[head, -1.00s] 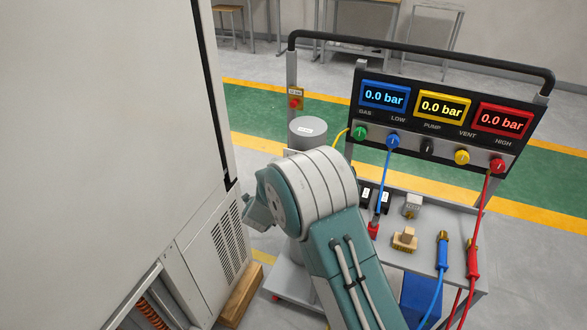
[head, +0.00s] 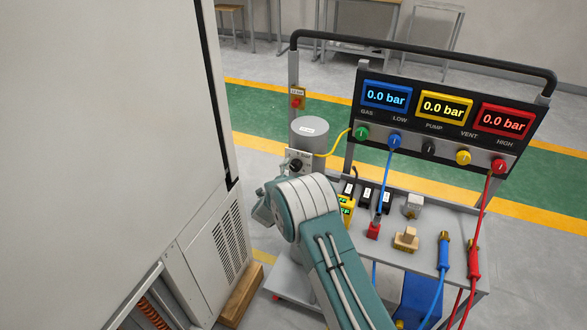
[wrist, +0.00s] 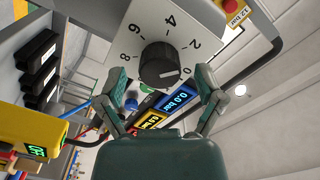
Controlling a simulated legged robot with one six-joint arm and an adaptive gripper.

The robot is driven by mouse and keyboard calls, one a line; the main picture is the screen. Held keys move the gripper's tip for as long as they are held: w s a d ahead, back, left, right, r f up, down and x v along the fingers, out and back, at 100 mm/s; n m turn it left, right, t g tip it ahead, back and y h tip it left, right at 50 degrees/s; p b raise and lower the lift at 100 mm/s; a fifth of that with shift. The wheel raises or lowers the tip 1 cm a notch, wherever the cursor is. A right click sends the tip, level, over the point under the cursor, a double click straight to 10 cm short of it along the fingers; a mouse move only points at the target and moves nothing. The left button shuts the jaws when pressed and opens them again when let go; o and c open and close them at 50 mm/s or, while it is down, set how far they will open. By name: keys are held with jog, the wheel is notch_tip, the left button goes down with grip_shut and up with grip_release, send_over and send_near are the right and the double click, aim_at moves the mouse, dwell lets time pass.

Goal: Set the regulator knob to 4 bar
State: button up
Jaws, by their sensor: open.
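The regulator knob (wrist: 159,65) is round and black, on a pale plate (wrist: 140,28) marked 0, 2, 4, 6 and 8, in the upper middle of the wrist view. Its light mark appears to be on the side near the 0. In the head view the knob (head: 296,165) is small, below the grey cylinder (head: 310,137). My gripper (wrist: 162,84) is open, with one finger on each side of the knob in the picture. Contact with the knob is not visible. My arm hides the fingers in the head view. The blue display (head: 386,95) reads 0.0 bar.
The yellow display (head: 444,106) and red display (head: 506,119) also read 0.0 bar. A large grey cabinet (head: 110,130) stands close on the left. The cart shelf (head: 420,258) holds hose ends and small blocks. A yellow device (wrist: 30,132) is at the wrist view's left.

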jog(key=shift+w+d, duration=0.5)
jog(key=shift+w, duration=0.05)
jog(key=shift+c, duration=0.4)
jog(key=shift+a, duration=0.15)
jog(key=c, duration=1.1)
jog(key=shift+o, duration=0.2)
jog(key=shift+n, duration=0.4)
jog(key=n, duration=0.4)
jog(key=shift+r+n, duration=0.1)
jog(key=shift+n, duration=0.3)
jog(key=n, duration=0.5)
jog(key=shift+w+r, duration=0.1)
jog(key=shift+n, duration=0.4)
